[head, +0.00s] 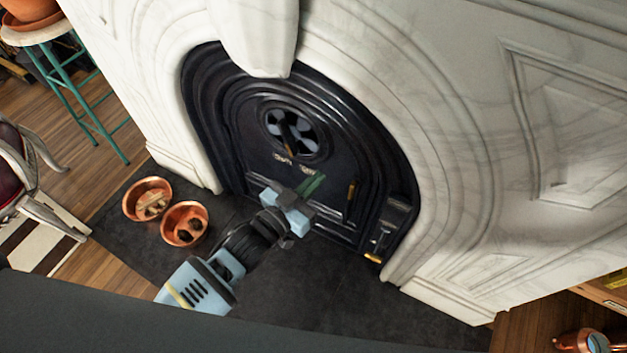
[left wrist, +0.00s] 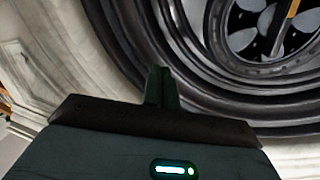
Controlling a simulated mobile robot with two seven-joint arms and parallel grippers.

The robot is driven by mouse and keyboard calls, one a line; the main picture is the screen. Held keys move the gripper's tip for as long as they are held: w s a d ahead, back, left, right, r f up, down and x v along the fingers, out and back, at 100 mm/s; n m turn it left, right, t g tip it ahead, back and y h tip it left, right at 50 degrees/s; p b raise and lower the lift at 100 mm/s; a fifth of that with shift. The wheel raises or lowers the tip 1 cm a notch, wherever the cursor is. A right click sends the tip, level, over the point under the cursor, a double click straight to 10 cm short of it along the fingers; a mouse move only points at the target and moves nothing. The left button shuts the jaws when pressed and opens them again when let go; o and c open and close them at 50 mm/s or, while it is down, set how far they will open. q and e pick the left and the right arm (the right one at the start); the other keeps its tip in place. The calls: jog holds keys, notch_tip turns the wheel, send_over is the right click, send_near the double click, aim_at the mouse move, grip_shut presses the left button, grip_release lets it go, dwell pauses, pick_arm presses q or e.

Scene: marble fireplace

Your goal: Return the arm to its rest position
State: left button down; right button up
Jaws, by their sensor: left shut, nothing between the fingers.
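My left arm reaches in from the lower left in the head view. Its gripper (head: 314,184) is in front of the black fireplace door (head: 262,165), shut and empty. In the left wrist view the closed fingers (left wrist: 161,86) stand up before the dark arched rings of the fireplace front. Part of the round vent (left wrist: 270,28) shows at upper right there. The vent (head: 292,132) is also in the head view, above the gripper. I cannot tell the exact gap between fingers and door. My right gripper is not in view.
Two copper bowls (head: 148,199) (head: 184,223) stand on the dark hearth (head: 300,290), left of my arm. The white marble surround (head: 440,110) frames the door. A teal stool (head: 85,95) and a chair (head: 30,175) are at left. The hearth right of my arm is clear.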

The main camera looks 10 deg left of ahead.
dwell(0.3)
